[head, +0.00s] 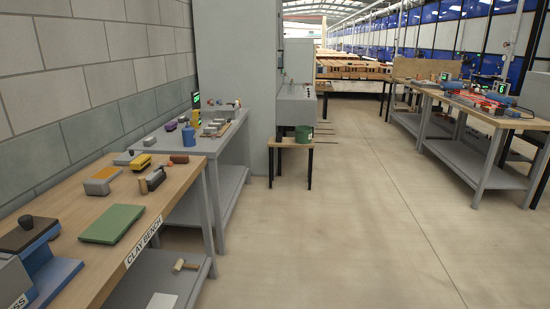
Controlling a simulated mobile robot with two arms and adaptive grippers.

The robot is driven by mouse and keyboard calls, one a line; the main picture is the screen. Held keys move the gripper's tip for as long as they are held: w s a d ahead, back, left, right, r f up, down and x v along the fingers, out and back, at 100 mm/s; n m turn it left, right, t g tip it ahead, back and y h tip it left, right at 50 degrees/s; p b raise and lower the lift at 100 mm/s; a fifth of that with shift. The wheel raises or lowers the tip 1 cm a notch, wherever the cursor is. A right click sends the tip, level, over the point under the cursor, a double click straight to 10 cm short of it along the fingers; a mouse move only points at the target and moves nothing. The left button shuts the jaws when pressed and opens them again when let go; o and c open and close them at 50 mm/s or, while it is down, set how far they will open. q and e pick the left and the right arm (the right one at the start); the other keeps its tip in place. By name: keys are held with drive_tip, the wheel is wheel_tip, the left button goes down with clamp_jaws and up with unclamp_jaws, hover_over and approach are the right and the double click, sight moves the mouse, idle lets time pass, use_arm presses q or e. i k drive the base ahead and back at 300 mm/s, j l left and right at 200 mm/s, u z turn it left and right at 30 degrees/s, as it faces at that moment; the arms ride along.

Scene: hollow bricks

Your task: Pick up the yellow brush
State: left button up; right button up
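A small yellow item (141,161) lies near the back of the wooden-topped clay bench (75,228) at the left; it may be the yellow brush, but it is too small to tell. It lies among other small objects. Neither of my grippers is in view.
On the clay bench are a green board (111,223), a grey block (97,187), a reddish-brown piece (179,159) and a blue machine (45,265). A grey bench (218,147) adjoins behind. A mallet (186,265) lies on the lower shelf. The floor (350,220) is clear.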

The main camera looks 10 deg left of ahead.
sight(139, 165)
drive_tip(key=i+u, duration=0.25)
drive_tip(key=i, duration=0.3)
drive_tip(key=i+l+u, duration=0.2)
drive_tip(key=i, duration=0.3)
drive_tip(key=i+l+u, duration=0.25)
drive_tip(key=i, duration=0.3)
